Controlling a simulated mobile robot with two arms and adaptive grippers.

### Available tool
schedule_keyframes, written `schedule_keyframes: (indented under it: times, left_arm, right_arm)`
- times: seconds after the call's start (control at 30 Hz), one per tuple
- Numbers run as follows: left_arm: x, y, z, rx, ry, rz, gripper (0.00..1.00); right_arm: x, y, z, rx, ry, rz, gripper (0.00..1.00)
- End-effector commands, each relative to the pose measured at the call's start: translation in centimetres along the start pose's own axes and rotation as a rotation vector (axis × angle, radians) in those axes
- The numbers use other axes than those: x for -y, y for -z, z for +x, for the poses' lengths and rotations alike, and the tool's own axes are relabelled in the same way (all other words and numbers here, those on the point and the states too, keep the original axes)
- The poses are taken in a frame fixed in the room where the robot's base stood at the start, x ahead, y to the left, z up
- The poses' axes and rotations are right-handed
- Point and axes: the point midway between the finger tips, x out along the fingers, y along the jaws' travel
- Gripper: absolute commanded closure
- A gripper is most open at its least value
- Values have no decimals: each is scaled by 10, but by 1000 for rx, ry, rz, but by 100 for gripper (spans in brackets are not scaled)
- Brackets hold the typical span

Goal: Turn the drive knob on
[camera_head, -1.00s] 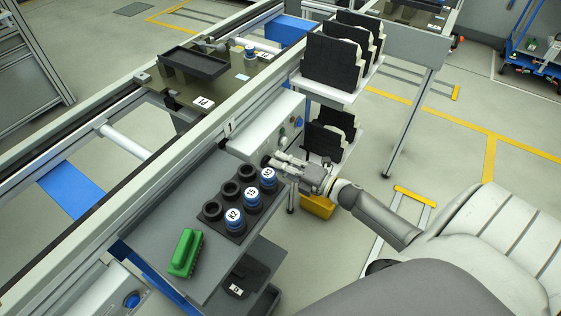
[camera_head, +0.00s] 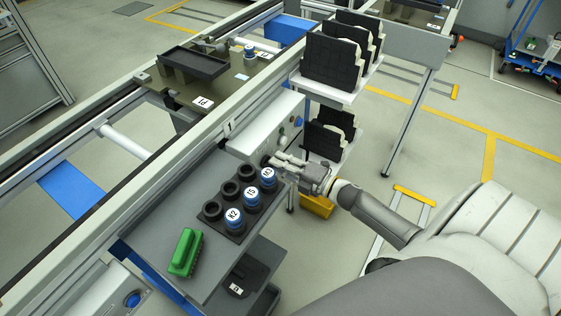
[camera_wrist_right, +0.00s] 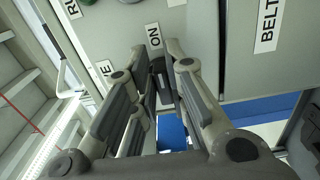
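The drive knob (camera_wrist_right: 160,70) is a small dark knob on a grey panel in the right wrist view. An "ON" label (camera_wrist_right: 154,36) sits just above it, and a label ending in "VE" (camera_wrist_right: 106,68) sits to its left, partly hidden by a finger. My right gripper (camera_head: 277,161) reaches the front of the control box (camera_head: 264,125) in the head view. In the wrist view its fingertips (camera_wrist_right: 159,55) stand on both sides of the knob and look closed on it. The fingers hide much of the knob, so its exact angle is unclear. My left gripper is not in view.
A rack of black parts (camera_head: 333,62) stands behind the gripper. A "BELT" label (camera_wrist_right: 268,22) is right of the knob.

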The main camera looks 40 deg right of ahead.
Motion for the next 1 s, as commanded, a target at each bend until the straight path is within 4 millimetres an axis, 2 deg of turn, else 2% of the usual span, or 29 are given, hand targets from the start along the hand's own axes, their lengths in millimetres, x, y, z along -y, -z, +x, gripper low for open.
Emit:
schedule_keyframes:
  times: [0.03, 0.13, 0.43, 0.57, 0.67, 1.0]
  left_arm:
    - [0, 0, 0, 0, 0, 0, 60]
    - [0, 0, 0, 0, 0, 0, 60]
    - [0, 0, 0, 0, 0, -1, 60]
    - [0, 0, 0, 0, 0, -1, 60]
    - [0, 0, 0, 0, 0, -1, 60]
    - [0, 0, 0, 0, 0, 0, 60]
  right_arm:
    - [0, 0, 0, 1, 1, 0, 77]
    - [0, 0, 0, 0, 1, -1, 66]
    - [0, 0, -1, -1, 0, -2, 66]
    - [1, 0, -8, -1, 1, -2, 66]
    - [2, 1, -20, 0, 4, -2, 66]
    - [1, 0, -83, 0, 4, -2, 66]
